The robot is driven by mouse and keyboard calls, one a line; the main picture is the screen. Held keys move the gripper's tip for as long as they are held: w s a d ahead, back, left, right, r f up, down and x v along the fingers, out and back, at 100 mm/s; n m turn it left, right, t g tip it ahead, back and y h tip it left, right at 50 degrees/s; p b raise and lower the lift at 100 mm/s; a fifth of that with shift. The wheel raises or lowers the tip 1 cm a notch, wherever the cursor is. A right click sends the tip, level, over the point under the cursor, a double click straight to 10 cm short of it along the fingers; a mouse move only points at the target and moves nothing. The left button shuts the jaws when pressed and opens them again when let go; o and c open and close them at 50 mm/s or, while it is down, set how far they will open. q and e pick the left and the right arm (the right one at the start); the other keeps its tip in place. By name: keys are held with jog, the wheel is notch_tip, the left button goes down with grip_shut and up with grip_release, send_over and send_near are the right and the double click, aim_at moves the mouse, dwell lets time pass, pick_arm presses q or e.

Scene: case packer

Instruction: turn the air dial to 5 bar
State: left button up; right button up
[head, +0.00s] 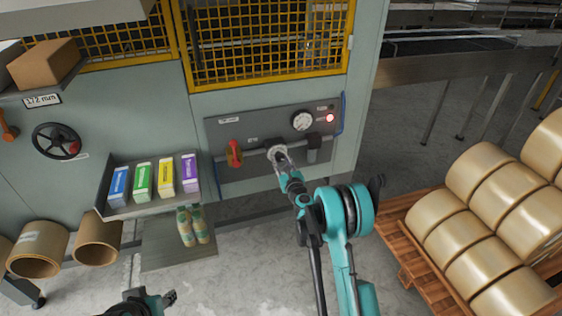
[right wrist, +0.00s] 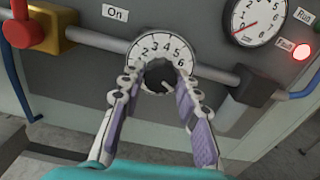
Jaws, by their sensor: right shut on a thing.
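The air dial (right wrist: 160,50) is a white round scale with numbers up to 6 and a black knob (right wrist: 160,75) at its middle. In the head view the dial (head: 276,151) sits on the grey pipe of the machine panel. My right gripper (right wrist: 160,92) is shut on the knob, one finger on each side. A pale mark shows on the knob's lower right; its exact reading is unclear. The pressure gauge (right wrist: 256,18) above right has its red needle near 0. My left gripper (head: 168,298) is at the bottom edge of the head view, away from the panel.
A red valve handle (head: 234,152) is left of the dial, with an "On" label in the wrist view. A red lamp (head: 330,118) glows at "Fault". A shelf (head: 120,211) of coloured boxes is left; a pallet (head: 398,215) of rolls is right.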

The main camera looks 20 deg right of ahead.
jog(key=n, duration=0.8)
jog(key=shift+n, duration=0.3)
jog(key=n, duration=0.4)
jog(key=shift+d, duration=0.1)
jog(key=shift+n, duration=2.1)
jog(key=o, duration=1.2)
jog(key=shift+c, duration=0.2)
